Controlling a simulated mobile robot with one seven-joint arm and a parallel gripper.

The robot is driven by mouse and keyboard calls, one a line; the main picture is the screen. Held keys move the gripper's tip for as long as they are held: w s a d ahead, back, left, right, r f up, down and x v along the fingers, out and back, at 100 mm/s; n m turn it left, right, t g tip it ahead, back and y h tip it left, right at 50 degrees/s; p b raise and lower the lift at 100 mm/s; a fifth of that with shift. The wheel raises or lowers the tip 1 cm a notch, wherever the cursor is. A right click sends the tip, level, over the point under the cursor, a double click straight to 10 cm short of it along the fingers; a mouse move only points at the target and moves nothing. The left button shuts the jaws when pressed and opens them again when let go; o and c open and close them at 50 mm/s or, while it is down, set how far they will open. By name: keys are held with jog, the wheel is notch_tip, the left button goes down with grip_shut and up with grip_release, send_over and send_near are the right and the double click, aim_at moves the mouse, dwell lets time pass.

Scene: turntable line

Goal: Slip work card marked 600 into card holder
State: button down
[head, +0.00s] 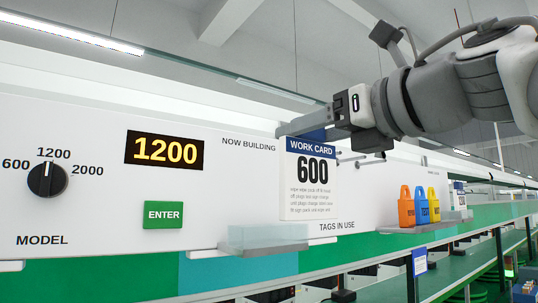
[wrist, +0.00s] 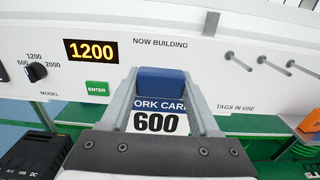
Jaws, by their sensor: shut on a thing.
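The white work card (head: 310,188), with a blue header and a large 600, is upright in front of the panel under the NOW BUILDING label. My gripper (head: 308,124) is shut on its top edge. In the wrist view the card (wrist: 157,124) shows between the two fingers of my gripper (wrist: 160,85), its lower part hidden. A clear, shallow ledge that looks like the card holder (head: 265,238) sticks out of the panel, below and left of the card. The card's bottom edge looks above it. I cannot see the holder in the wrist view.
The white panel has a display (head: 164,150) reading 1200, a model dial (head: 47,180) and a green ENTER button (head: 163,214). Pegs (wrist: 275,64) stick out on the right. Orange (head: 406,207), blue (head: 421,206) and yellow (head: 433,205) tags stand further right.

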jog(key=p, duration=0.1)
send_near(250, 172)
jog(key=shift+w+a+r, duration=0.4)
jog(key=shift+w+r, duration=0.2)
jog(key=shift+r, duration=0.05)
jog(key=shift+w+a+r, duration=0.4)
jog(key=shift+w+r, duration=0.15)
jog(key=shift+r, duration=0.15)
jog(key=shift+w+a+r, duration=0.35)
jog(key=shift+w+r, duration=0.25)
jog(key=shift+r, duration=0.05)
jog(key=shift+w+f, duration=0.1)
jog(key=shift+f, duration=0.35)
jog(key=shift+f+b, duration=1.4)
jog(key=shift+f, duration=0.1)
jog(key=shift+c, duration=0.2)
grip_release()
